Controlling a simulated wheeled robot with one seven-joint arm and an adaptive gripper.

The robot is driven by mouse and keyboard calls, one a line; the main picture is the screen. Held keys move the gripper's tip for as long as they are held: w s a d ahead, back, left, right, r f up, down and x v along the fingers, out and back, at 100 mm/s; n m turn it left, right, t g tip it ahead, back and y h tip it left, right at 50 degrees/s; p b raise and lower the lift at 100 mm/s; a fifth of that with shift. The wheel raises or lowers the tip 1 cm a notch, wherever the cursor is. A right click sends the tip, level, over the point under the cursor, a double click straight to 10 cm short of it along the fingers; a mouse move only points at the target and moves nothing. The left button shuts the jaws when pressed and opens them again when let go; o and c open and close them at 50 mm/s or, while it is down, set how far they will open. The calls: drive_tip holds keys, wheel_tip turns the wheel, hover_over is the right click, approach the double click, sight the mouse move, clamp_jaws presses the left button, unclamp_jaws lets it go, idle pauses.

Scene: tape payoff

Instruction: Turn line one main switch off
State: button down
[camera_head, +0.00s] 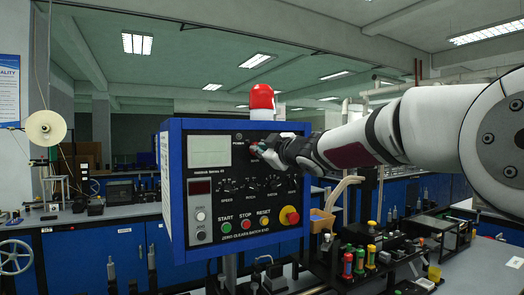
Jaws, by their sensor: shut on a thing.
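A blue control panel (237,252) stands in front of me on a post. A red emergency knob on a yellow base (289,216) is at the lower right.
A red beacon (262,97) stands on top of the panel, close above my gripper. A bench with fixtures and red, yellow and green cylinders (359,259) lies below my arm. A white tape reel (46,128) is at the far left.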

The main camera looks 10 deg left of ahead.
drive_tip(key=c, duration=1.7)
unclamp_jaws()
drive_tip(key=shift+s, duration=0.1)
drive_tip(key=v, duration=1.2)
